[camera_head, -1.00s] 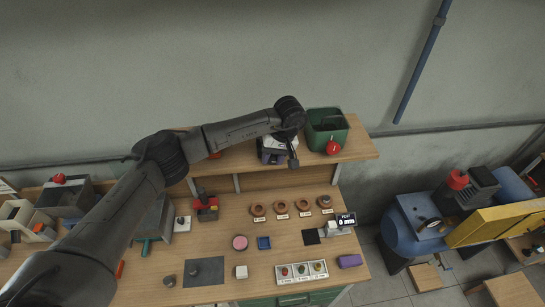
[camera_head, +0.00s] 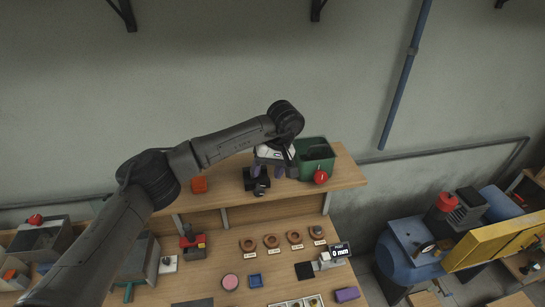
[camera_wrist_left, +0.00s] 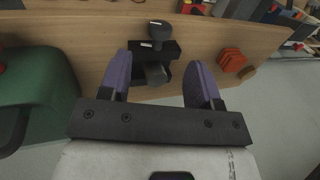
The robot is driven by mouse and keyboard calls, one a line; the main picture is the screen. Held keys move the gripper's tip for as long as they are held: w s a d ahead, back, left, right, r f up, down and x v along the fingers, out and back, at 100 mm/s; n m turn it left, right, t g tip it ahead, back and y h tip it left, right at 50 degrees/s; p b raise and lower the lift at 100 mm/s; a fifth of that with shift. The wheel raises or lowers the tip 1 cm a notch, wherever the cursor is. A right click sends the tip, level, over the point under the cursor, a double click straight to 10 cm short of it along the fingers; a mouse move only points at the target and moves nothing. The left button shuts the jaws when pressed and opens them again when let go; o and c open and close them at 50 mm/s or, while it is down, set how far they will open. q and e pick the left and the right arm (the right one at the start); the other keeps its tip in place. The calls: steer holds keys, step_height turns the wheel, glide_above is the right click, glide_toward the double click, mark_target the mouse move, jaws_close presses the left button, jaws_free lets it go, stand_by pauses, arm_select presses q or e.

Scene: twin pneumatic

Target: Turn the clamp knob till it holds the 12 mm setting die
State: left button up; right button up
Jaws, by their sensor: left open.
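A black clamp (camera_head: 256,180) stands on the upper shelf, with a dark round knob (camera_head: 260,190) at its front. In the left wrist view the clamp (camera_wrist_left: 170,49) lies beyond the fingertips, with the round knob (camera_wrist_left: 160,30) on its far side and a grey rounded part (camera_wrist_left: 156,73) on its near side. My left gripper (camera_head: 270,172) is open, its purple fingers apart, close behind the clamp; it also shows in the left wrist view (camera_wrist_left: 160,69). Nothing is between its pads. I cannot tell which piece is the 12 mm die. My right gripper is not in view.
A green bin (camera_head: 316,152) with a red round thing (camera_head: 320,177) stands right of the gripper. An orange block (camera_head: 200,185) sits left on the shelf (camera_head: 225,197). Below are several brown rings (camera_head: 271,241) and a display (camera_head: 340,250) reading 0 mm.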

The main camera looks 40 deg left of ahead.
arm_select(q)
steer(key=v, duration=0.6)
stand_by(0.3)
